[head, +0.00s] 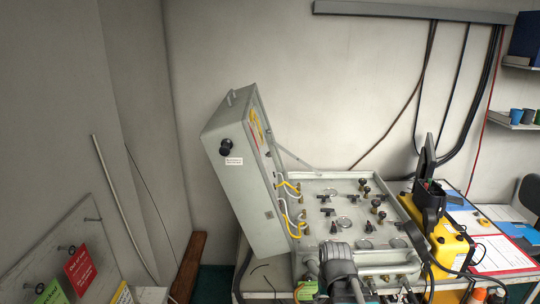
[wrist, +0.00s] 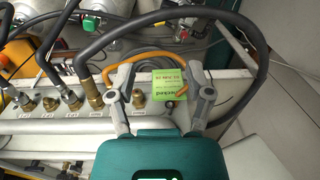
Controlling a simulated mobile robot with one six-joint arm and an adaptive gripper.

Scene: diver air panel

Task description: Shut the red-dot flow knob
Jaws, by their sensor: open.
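The grey air panel (head: 315,180) lies open at the centre of the head view, with several dark knobs, such as one at the upper right (head: 367,189), and gauges on its face. A red dot is too small to tell on any knob. My gripper (wrist: 160,68) is open in the wrist view, its two grey fingers spread with nothing held. It is over a side of the case with a row of brass fittings (wrist: 71,98). A green tag (wrist: 166,90) and an orange hose (wrist: 150,62) show between and behind the fingers. No flow knob is clear in the wrist view.
The raised lid (head: 240,180) stands left of the panel. A yellow case (head: 445,245) with a black device stands close on the right. A thick dark hose (wrist: 110,30) arches near my fingers.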

